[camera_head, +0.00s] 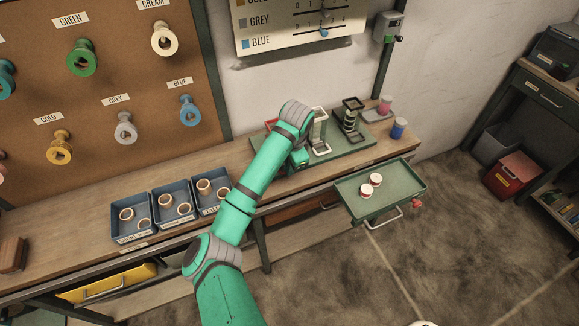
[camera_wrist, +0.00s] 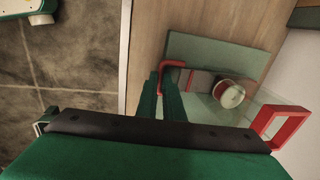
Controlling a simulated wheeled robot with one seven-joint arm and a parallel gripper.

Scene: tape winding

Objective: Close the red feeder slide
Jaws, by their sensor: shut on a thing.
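In the wrist view, the red feeder slide shows as a red handle (camera_wrist: 177,64) at the tips of my gripper (camera_wrist: 161,82). The dark green fingers are shut on this handle. A grey slide strip (camera_wrist: 199,82) runs right from it, with a round pale spool with a red rim (camera_wrist: 230,93) at its right. A red frame (camera_wrist: 284,124) stands farther right; in the head view a red frame (camera_head: 270,125) shows just left of my arm. In the head view my arm hides most of the slide, and my gripper (camera_head: 299,158) shows only partly.
A green bench plate (camera_head: 345,152) carries other feeder stands (camera_head: 319,140). Blue-grey bins (camera_head: 129,231) with rings stand left of my arm. Pink (camera_head: 385,106) and blue (camera_head: 398,129) spools stand at the bench's right end.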

